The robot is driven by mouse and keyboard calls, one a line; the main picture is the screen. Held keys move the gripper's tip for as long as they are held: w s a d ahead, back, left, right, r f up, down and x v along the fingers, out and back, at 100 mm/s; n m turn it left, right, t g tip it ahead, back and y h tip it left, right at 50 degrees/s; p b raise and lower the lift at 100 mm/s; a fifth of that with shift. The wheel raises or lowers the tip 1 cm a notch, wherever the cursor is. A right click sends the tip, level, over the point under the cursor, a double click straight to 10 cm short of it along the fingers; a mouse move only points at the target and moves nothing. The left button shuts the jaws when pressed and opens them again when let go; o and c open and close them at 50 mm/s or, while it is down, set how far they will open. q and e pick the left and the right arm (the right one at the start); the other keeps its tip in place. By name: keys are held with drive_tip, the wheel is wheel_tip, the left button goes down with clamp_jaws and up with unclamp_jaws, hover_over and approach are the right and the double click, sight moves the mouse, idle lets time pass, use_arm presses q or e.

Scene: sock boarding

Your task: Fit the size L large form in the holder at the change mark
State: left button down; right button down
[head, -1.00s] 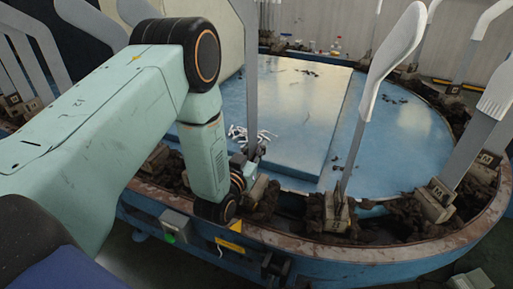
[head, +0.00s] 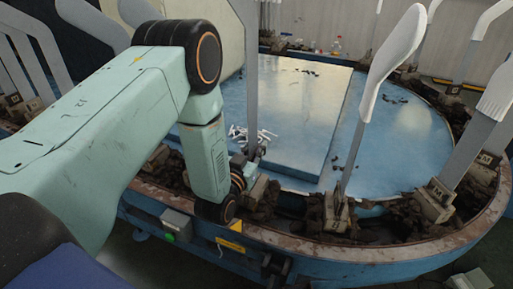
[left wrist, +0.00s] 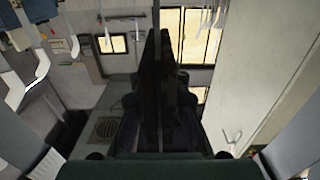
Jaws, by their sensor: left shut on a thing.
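A tall flat grey form (head: 249,70) stands nearly upright in the head view. Its lower end comes down at a holder (head: 257,188) on the near rim. My left gripper (head: 246,164) is shut on this form low down, close to the holder. Part of the gripper is hidden by my own wrist, and I cannot tell whether the form is fully seated. No size letter on it is readable. In the left wrist view, dark upright shapes (left wrist: 166,90) fill the middle. A yellow plate (head: 231,245) is on the rim just below my wrist. My right gripper is not seen.
Other forms stand around the oval blue table (head: 430,125); one with a white sock (head: 396,50) is to the right, another (head: 498,92) at the far right. Loose white pieces (head: 240,133) lie behind my gripper. A box with a green button (head: 172,231) is on the near side.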

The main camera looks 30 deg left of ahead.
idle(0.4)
use_arm(q)
drive_tip(key=shift+f+b, duration=2.3)
drive_tip(key=shift+f, duration=0.95)
drive_tip(key=c, duration=1.3)
unclamp_jaws()
drive_tip(key=shift+o, duration=0.2)
drive_tip(key=shift+s, duration=0.1)
drive_tip(key=s, duration=1.1)
drive_tip(key=shift+s+d, duration=0.35)
drive_tip(key=shift+s, duration=0.05)
